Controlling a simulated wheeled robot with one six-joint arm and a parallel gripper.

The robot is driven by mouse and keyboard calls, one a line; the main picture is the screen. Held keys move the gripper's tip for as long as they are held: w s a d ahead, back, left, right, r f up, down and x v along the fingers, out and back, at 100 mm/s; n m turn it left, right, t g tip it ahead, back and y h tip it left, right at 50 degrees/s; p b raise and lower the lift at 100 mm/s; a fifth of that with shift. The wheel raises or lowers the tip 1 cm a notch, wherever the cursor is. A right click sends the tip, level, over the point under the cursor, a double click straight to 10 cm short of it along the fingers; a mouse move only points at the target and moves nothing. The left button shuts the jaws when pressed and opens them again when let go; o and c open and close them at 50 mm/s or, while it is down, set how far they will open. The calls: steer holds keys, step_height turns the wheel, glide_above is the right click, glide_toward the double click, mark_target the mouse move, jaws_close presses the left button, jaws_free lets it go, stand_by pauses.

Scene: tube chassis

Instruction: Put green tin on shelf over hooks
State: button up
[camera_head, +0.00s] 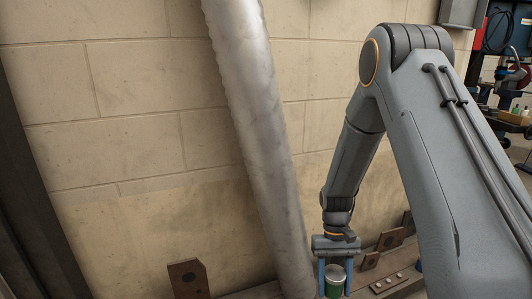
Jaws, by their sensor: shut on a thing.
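My gripper (335,270) is at the lower middle of the head view, pointing down. Its two blue fingers are shut on a green tin (334,287) with a pale metal lid. The tin is upright between the fingers, and its lower part is cut off by the picture's bottom edge. I cannot tell whether it touches a surface below. No shelf over hooks is clearly visible in this view.
A thick grey metal tube (250,110) leans just left of my gripper. A rusty plate with a hole (188,279) stands lower left. More brown plates (391,239) stand right of the gripper by the block wall (120,120). A cluttered work area (513,75) is at far right.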

steer(key=s+r+p, duration=0.4)
steer(key=r+p, duration=0.7)
steer(key=p, duration=0.1)
steer(key=shift+r, duration=0.25)
